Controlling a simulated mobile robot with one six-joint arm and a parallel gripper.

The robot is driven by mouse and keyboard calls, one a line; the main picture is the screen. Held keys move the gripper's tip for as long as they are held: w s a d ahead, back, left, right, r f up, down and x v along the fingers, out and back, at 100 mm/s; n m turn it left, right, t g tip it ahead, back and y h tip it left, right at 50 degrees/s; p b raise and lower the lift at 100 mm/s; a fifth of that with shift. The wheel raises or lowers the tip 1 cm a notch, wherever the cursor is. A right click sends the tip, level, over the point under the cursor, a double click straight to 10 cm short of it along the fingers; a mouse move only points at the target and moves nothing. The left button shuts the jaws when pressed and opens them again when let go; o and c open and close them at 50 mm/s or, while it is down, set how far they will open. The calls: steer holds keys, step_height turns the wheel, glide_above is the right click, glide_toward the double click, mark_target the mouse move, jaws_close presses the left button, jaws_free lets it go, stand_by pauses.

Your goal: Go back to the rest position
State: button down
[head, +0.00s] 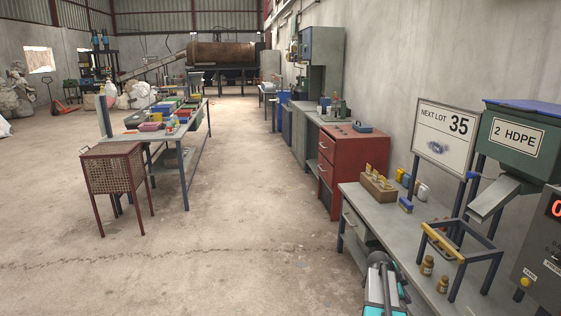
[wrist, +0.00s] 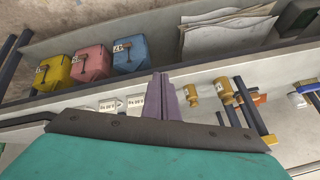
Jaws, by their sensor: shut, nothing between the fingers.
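My gripper (wrist: 160,78) shows in the wrist view with its two fingers pressed together and nothing between them. The fingers are above the grey bench (wrist: 70,115), near its edge. Two small brass-coloured bottles (wrist: 191,92) are just right of the fingertips; I cannot tell the height gap. In the head view, part of my arm shows at the bottom, in front of the grey bench (head: 347,190); the fingers cannot be made out there.
Yellow (wrist: 55,72), pink (wrist: 91,63) and blue (wrist: 130,54) boxes lie lower, beyond the bench edge. A blue-legged frame with a yellow bar (head: 443,245) stands on the bench, below a green hopper (head: 515,150). The floor (head: 240,220) left of the bench is clear.

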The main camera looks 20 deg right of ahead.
steer(key=w+a+f+n+y, duration=0.1)
steer(key=a+f+n, duration=0.1)
steer(key=a+f, duration=0.55)
steer(key=w+a+f+n+y, duration=0.15)
steer(key=a+f, duration=0.35)
steer(key=a, duration=0.6)
steer(key=a+f+n, duration=0.3)
steer(key=a+f, duration=0.3)
steer(key=a, duration=0.4)
steer(key=s+a+f+n+g+y, duration=0.1)
steer(key=s+a+f+n, duration=0.25)
steer(key=a, duration=0.45)
steer(key=s+a+f+n+y, duration=0.1)
steer(key=s+a+f+n, duration=0.1)
steer(key=s+a+f, duration=0.45)
steer(key=s+a+n+g+y, duration=0.2)
steer(key=s+a+n+g, duration=0.1)
steer(key=s+a+n, duration=0.9)
steer(key=shift+s+a+n+y, duration=0.4)
steer(key=shift+s+a, duration=0.75)
steer(key=shift+s, duration=0.2)
steer(key=shift+r, duration=0.1)
steer(key=shift+d, duration=0.1)
